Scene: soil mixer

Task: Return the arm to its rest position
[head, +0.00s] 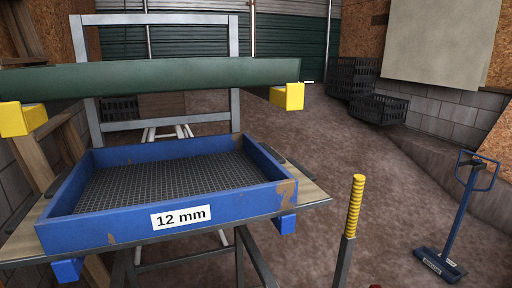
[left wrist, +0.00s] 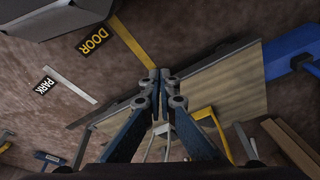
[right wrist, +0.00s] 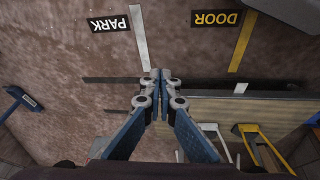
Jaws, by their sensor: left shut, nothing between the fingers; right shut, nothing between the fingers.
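My left gripper (left wrist: 160,88) is shut and empty in the left wrist view, its two blue fingers meeting at the tips. A wooden board and part of a blue frame show beyond it. My right gripper (right wrist: 160,88) is also shut and empty in the right wrist view, above the brown floor. Neither gripper shows in the head view. The blue sieve tray (head: 130,237) labelled "12 mm" sits on a stand in the head view, its mesh bare. Neither gripper touches anything that I can see.
A green beam (head: 170,75) with yellow end blocks spans above the tray. A yellow-gripped lever (head: 355,205) rises right of the stand. A blue floor tool (head: 462,215) stands at the right. Black crates (head: 376,109) sit by the wall. Open brown floor lies between.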

